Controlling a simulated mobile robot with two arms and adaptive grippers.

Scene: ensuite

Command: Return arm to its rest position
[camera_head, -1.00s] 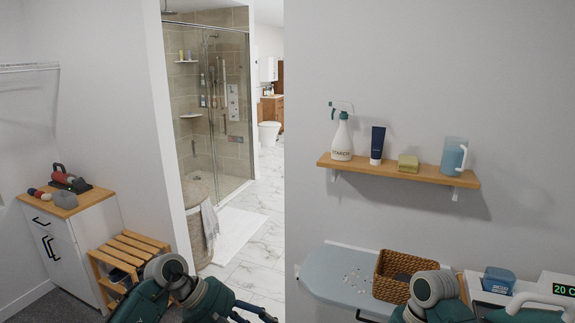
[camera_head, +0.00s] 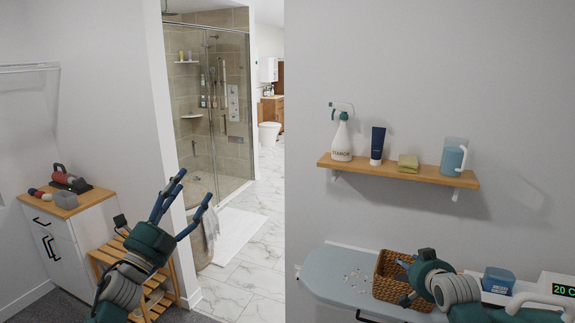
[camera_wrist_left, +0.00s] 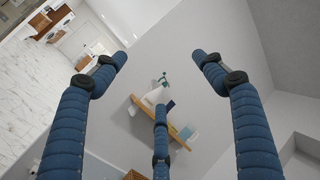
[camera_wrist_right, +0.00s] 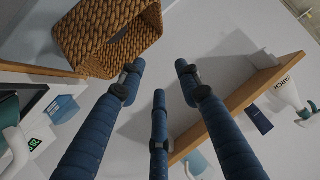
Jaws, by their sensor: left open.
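My left gripper (camera_head: 194,185) is raised in front of the wooden slatted rack and the shower doorway in the head view. Its blue fingers point up and are spread open with nothing between them. They also show wide apart in the left wrist view (camera_wrist_left: 160,62). My right gripper (camera_head: 402,268) is over or beside the wicker basket (camera_head: 384,272), partly hidden by its own wrist. In the right wrist view its fingers (camera_wrist_right: 160,68) are apart, less widely than the left ones, with nothing held. The basket (camera_wrist_right: 110,40) shows close by there.
A wall shelf (camera_head: 400,174) holds a starch spray bottle (camera_head: 341,139), a dark tube (camera_head: 377,145), a yellow-green block (camera_head: 408,163) and a blue jug (camera_head: 454,157). An ironing board (camera_head: 330,278) is below. A white cabinet (camera_head: 75,255) stands left. Marble floor (camera_head: 265,205) is clear.

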